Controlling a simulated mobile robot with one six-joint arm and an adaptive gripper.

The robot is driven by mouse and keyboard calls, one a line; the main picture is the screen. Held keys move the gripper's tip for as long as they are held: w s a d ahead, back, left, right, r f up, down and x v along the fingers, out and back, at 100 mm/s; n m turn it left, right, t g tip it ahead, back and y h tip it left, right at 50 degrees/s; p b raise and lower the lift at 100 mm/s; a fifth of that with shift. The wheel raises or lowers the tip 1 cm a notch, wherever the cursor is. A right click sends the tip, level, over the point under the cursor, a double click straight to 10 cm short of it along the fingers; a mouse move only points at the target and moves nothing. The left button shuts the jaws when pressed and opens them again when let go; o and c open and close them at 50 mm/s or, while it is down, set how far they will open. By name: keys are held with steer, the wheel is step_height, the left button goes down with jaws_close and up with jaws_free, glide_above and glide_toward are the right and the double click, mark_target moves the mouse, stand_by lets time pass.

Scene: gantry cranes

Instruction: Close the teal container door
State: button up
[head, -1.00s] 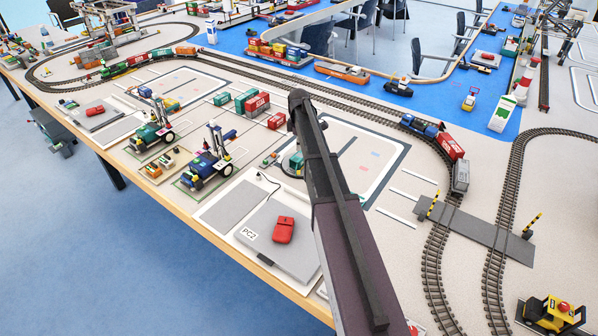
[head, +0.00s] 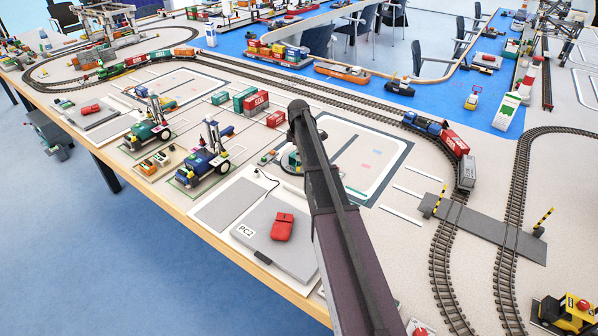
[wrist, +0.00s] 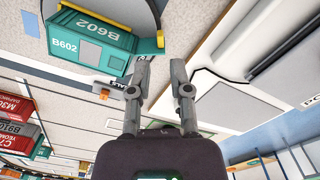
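In the wrist view a teal body marked B602 (wrist: 112,58) with yellow edging shows at the upper left. The left fingertip is close beside the lower right corner of the teal body; contact cannot be told. In the head view teal containers (head: 243,98) stand beside red ones in the middle of the table. Part of a teal machine (head: 290,158) shows left of my arm, which hides my gripper there.
In the head view a grey PC2 panel (head: 300,255) carries a red item (head: 282,226). Blue (head: 205,160) and green (head: 149,127) vehicles stand to the left. A train (head: 452,143) on curved track lies to the right. Red containers (wrist: 20,130) show at the wrist view's left.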

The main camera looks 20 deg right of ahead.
steer(key=shift+f+b, duration=2.75)
steer(key=shift+f, duration=0.3)
jaws_close()
